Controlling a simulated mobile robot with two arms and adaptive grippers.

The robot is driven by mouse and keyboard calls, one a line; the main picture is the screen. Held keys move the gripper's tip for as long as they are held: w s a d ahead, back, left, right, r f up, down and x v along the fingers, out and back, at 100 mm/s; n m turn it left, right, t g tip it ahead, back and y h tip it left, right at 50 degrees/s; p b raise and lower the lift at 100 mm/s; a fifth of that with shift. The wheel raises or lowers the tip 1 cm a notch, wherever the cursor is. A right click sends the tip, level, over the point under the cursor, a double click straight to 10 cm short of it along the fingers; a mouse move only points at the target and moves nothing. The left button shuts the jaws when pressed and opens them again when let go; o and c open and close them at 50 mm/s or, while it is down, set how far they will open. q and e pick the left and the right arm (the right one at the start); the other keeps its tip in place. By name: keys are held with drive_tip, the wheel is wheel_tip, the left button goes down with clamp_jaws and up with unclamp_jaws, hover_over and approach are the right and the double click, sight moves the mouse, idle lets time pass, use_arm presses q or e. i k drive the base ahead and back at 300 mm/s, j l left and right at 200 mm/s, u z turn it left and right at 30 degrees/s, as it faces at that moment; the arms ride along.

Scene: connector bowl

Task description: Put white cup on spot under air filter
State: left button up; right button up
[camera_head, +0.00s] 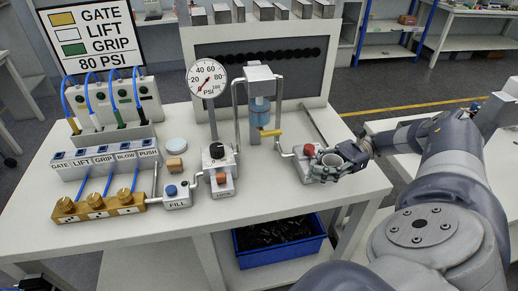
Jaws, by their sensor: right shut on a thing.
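My right gripper (328,163) is at the right part of the white workbench, just right of the block with the red knob (308,150). Its dark fingers are closed around a small, round, light-rimmed thing, which I take to be the white cup (332,160); the fingers hide most of it. The air filter (260,100) has a clear blue bowl and hangs from a pipe frame at the middle back, left of the gripper. A yellow handle (270,133) sticks out below it. No marked spot is clear there. My left gripper is not in view.
A pressure gauge (207,77) and a black-knobbed valve block (218,160) stand left of the filter. A pale round dish (176,145), a FILL block (177,195) and brass fittings (98,205) are farther left. A blue crate (280,257) sits below. The bench front is clear.

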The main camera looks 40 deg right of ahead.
sight(260, 156)
drive_tip(key=i+l, duration=0.7)
drive_tip(key=i, duration=0.15)
